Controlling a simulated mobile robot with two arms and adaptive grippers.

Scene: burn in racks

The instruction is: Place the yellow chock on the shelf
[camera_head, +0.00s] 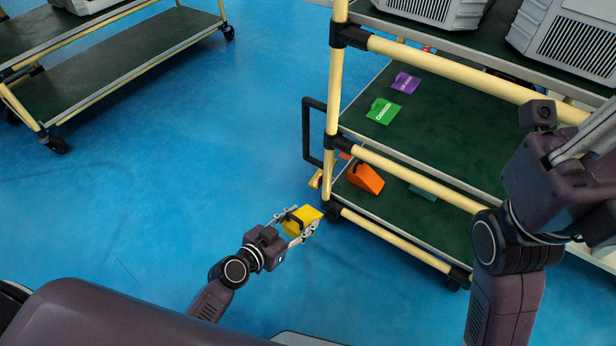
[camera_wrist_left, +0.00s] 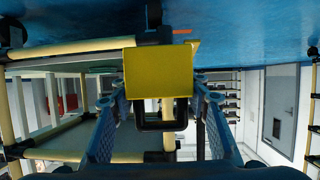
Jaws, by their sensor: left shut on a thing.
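The yellow chock (camera_head: 301,219) is held between the fingers of my left gripper (camera_head: 297,226), above the blue floor and just left of the rack's lower front corner. The rack has a green lower shelf (camera_head: 440,212) and a green middle shelf (camera_head: 450,130). My right gripper (camera_head: 600,130) is partly cut off at the right edge, in front of the rack, and its fingers are unclear.
An orange chock (camera_head: 366,179) sits on the lower shelf near its left end. Green (camera_head: 383,111) and purple (camera_head: 406,83) cards lie on the middle shelf. A pale yellow post (camera_head: 335,90) and rails (camera_head: 400,168) border the shelves. Another cart (camera_head: 120,60) stands far left; floor between is clear.

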